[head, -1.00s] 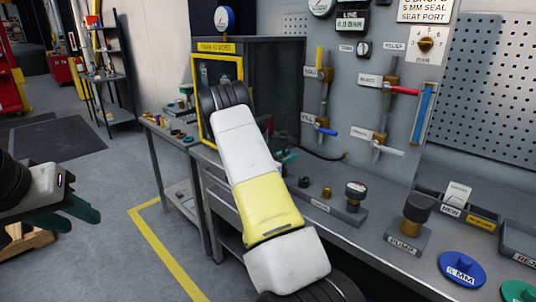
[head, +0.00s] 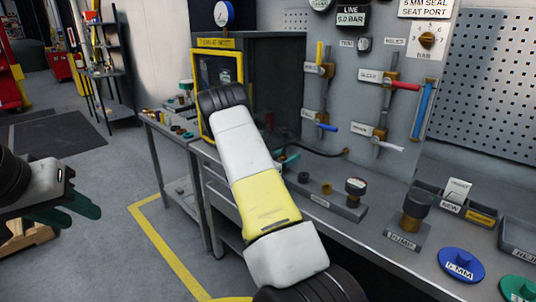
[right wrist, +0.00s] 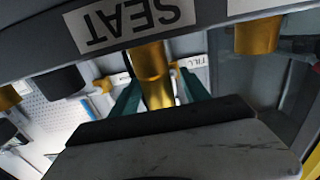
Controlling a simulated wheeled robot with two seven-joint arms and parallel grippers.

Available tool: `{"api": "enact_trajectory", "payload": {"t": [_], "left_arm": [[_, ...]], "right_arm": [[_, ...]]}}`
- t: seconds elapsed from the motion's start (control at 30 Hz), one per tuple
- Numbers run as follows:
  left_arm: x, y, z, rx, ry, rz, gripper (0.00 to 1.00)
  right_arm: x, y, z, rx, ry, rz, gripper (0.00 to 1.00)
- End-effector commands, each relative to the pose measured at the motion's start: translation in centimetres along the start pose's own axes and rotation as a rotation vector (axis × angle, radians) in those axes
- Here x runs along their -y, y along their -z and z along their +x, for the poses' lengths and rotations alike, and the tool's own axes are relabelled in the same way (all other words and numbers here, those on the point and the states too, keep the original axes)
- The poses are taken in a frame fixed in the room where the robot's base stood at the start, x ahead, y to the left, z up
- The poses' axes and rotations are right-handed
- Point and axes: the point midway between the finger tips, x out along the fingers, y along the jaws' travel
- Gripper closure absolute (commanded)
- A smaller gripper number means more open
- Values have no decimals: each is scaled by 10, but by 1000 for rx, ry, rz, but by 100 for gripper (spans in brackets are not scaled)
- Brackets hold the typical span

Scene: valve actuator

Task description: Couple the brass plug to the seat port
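In the right wrist view a brass piece, taken as the brass plug (right wrist: 159,92), stands between the green fingers of my right gripper (right wrist: 160,82), which look closed on its sides. Its far end lines up with a wider brass fitting, the seat port (right wrist: 149,57), below an upside-down SEAT label (right wrist: 133,18). I cannot tell whether the two are joined or only touching. In the head view my right arm hides most of this spot; a green finger (head: 288,159) shows beside the cabinet. My left gripper (head: 72,214) is empty, fingers apart, at the left edge.
Another brass fitting (right wrist: 257,35) and a black cylinder (right wrist: 60,81) flank the seat port. A dark hose (head: 325,154) runs along the bench. A pump block (head: 407,234), blue disc (head: 461,266) and green disc (head: 519,289) lie at right. Valve handles project from the panel.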

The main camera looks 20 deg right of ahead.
Motion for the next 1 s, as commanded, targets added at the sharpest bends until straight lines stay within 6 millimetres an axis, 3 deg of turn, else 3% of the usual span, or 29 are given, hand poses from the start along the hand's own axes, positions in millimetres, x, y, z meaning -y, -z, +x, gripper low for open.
{"api": "enact_trajectory", "payload": {"t": [0.27, 0.7, 1.0], "left_arm": [[0, 0, 0, 0, 0, 0, 64], [0, 0, 0, 0, 0, 0, 64], [0, 0, 0, 0, 0, 0, 64]], "right_arm": [[0, -1, -3, 2, 1, -1, 46], [1, -1, -68, 2, 1, 0, 46], [0, 0, -78, 0, 0, 0, 46]]}}
